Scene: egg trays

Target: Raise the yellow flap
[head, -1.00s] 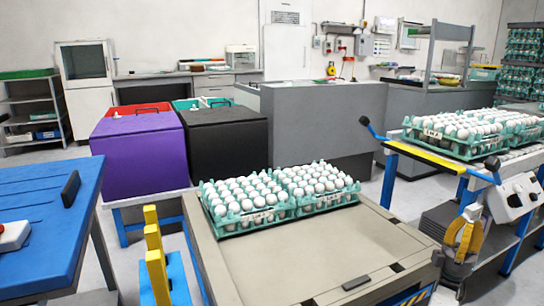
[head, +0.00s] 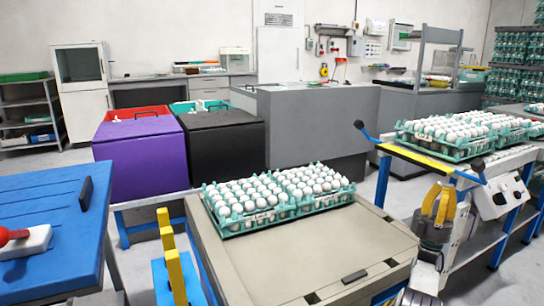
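The yellow flap (head: 420,157) is a long narrow strip along the near edge of the stand on the right. It lies low and nearly flat, in front of the egg trays. Blue levers with dark knobs stand at its two ends, the left lever (head: 372,135) and the right lever (head: 470,172). My gripper (head: 440,187) has yellow fingers that point upward, below and in front of the flap and apart from it. A gap shows between the fingers and nothing is between them.
Teal egg trays (head: 250,228) full of white eggs sit on the beige table (head: 310,258). More full trays (head: 462,155) stand behind the flap. A white control box (head: 507,197) is right of my gripper. A blue table (head: 45,215) stands at left.

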